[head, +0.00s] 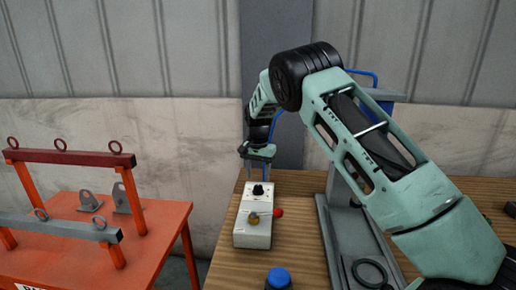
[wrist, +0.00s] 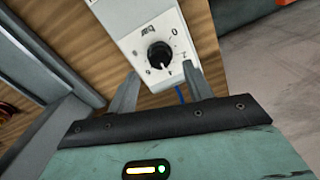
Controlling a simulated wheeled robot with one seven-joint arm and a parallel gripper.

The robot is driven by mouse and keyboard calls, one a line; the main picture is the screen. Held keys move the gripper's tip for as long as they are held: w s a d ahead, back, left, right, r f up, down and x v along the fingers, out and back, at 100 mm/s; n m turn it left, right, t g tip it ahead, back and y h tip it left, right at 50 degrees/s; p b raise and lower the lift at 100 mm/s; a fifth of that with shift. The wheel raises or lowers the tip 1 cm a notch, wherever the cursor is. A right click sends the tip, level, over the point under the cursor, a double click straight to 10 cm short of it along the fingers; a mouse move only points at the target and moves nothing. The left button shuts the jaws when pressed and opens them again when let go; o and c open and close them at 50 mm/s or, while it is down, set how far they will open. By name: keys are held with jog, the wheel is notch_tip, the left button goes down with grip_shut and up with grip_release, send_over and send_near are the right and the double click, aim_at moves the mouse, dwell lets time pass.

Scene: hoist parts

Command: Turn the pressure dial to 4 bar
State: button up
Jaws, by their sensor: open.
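The pressure dial is a black knob (wrist: 159,55) on a white box (head: 254,228). In the wrist view it has a printed scale around it, with "bar" and a 0 readable and other marks too small to be sure of. In the head view the knob (head: 258,190) is at the far end of the box. My gripper (wrist: 156,88) is open and empty. Its two fingers reach toward the box edge on either side below the knob, apart from the knob.
A blue-capped item (head: 279,278) stands in front. A grey metal stand (head: 350,240) is close on the right. An orange table (head: 150,235) with lifting beams is left.

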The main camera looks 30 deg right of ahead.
aim_at(258, 187)
notch_tip(258, 187, up, 13)
jog(key=b, duration=0.1)
dwell(0.6)
